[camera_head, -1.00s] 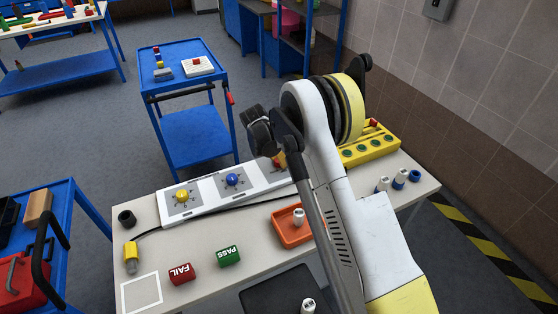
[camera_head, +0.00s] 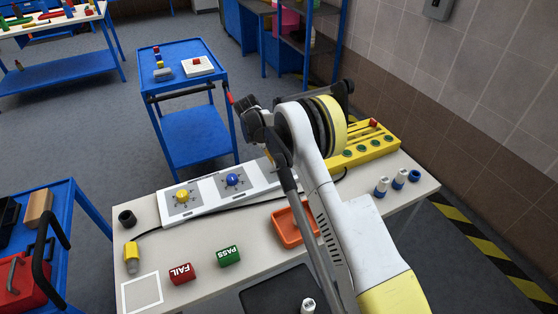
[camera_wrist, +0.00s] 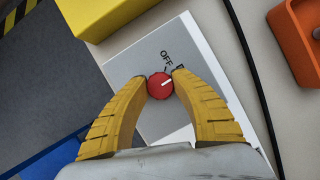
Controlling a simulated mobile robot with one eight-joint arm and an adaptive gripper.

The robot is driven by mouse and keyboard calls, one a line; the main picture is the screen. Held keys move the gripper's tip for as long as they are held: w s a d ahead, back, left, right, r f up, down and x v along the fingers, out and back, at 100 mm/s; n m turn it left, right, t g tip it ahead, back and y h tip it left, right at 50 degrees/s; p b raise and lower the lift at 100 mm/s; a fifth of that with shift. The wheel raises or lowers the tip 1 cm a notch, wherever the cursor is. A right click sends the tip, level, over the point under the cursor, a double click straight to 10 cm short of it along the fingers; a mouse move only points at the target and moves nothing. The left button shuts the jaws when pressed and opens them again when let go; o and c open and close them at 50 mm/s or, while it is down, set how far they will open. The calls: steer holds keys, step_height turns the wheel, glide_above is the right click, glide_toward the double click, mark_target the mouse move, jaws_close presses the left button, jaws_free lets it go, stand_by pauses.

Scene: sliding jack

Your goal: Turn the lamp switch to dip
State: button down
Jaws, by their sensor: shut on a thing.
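In the wrist view a red round knob (camera_wrist: 160,86) with a white pointer line stands on a grey and white panel (camera_wrist: 200,62). My gripper (camera_wrist: 160,84) has its two yellow fingers closed on the knob's sides. The pointer line slants toward the upper right, near the right fingertip. The word OFF (camera_wrist: 167,58) is printed above the knob; another label beside it is mostly hidden by the right finger. In the head view the panel row (camera_head: 210,195) shows a yellow knob (camera_head: 182,195) and a blue knob (camera_head: 233,180); my arm hides the red knob.
An orange tray (camera_head: 283,228) lies in front of the panels, partly behind my arm. A yellow block rack (camera_head: 372,148) stands just right of them. A black cable (camera_wrist: 243,45) runs beside the panel. PASS (camera_head: 229,256) and FAIL (camera_head: 182,273) blocks sit at the front left.

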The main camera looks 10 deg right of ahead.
steer(key=c, duration=2.2)
jaws_free()
steer(key=o, duration=1.2)
steer(key=v, duration=1.2)
steer(key=shift+d, duration=0.1)
